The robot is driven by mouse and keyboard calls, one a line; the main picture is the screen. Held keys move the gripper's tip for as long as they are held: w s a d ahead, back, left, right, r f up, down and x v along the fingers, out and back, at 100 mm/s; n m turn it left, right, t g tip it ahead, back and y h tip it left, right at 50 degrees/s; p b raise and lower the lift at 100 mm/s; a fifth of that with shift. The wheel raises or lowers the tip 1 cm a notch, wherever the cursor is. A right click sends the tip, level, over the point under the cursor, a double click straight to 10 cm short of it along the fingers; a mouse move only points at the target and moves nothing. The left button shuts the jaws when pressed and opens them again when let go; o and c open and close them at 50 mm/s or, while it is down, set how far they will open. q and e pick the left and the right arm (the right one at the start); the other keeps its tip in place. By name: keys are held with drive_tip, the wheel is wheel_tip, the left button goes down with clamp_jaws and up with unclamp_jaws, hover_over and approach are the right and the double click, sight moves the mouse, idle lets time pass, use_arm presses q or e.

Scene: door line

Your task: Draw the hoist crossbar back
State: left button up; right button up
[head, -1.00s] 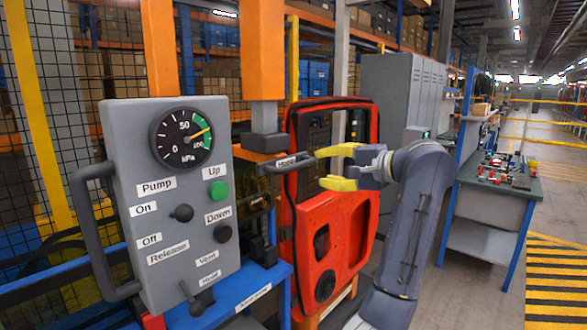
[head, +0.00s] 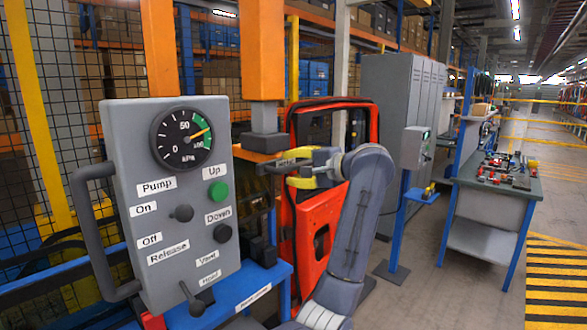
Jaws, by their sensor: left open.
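The hoist crossbar (head: 285,164) is a short dark bar with a small white label. It sticks out to the right below the orange column (head: 262,60), beside the red door. My left gripper (head: 290,170) has two yellow fingers, one above and one below the bar. It is open, and the bar lies between the fingers, partly hidden by them. I cannot tell whether either finger touches it. My right gripper is not in view.
A grey control panel (head: 170,215) with a gauge, knobs and levers stands close on the left. The red door (head: 315,225) is behind my arm. A blue post with a grey box (head: 415,148) and a workbench (head: 495,180) stand right; the aisle is clear.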

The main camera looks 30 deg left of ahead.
use_arm(q)
drive_tip(key=shift+c, duration=0.2)
clamp_jaws()
idle(0.3)
